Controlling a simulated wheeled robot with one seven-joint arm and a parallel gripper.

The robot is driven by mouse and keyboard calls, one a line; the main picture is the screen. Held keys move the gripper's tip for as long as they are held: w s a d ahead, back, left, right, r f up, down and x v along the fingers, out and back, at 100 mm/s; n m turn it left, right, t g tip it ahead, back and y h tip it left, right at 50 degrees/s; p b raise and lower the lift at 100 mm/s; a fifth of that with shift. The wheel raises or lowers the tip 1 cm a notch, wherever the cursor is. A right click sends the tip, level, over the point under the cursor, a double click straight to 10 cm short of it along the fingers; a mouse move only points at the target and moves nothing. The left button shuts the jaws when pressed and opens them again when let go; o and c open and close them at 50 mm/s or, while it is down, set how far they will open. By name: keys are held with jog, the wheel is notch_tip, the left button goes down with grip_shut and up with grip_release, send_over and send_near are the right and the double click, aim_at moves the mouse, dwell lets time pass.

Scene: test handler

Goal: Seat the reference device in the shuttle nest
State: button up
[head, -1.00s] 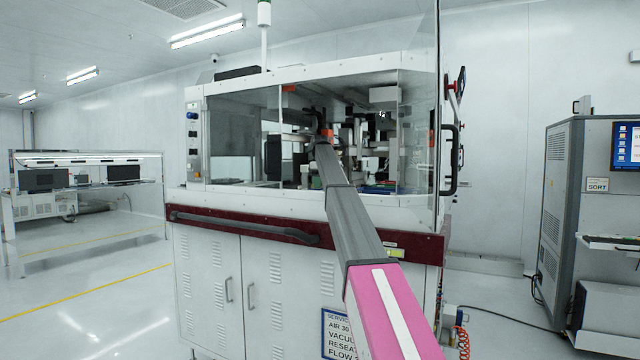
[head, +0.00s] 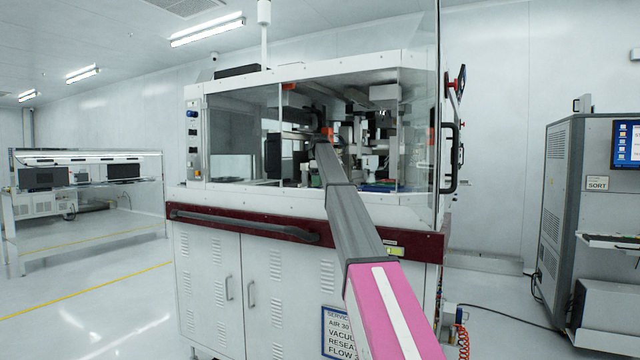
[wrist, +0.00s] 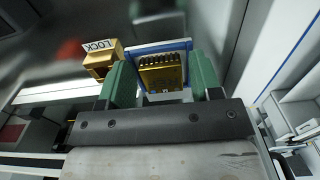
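My gripper (wrist: 162,82) shows in the wrist view with its two green fingers set well apart. The gold reference device (wrist: 163,74), marked with dark letters that look like REF and a row of pins, lies between the fingers. A blue-edged frame (wrist: 150,48), perhaps the shuttle nest, shows around the device. I cannot tell whether the device sits in it or above it. In the head view the gripper and device are hidden inside the machine.
A gold block labelled LOCK (wrist: 101,60) stands beside the left finger. My arm reaches through the opening of the white machine (head: 240,270), near its clear panel (head: 417,130). A grey SORT cabinet (head: 575,220) stands at right. Open floor lies at left.

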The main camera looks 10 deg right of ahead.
jog(key=shift+r, duration=0.15)
dwell(0.3)
jog(key=shift+r, duration=0.9)
jog(key=o, duration=0.6)
jog(key=shift+c, duration=0.2)
jog(key=shift+r, duration=0.1)
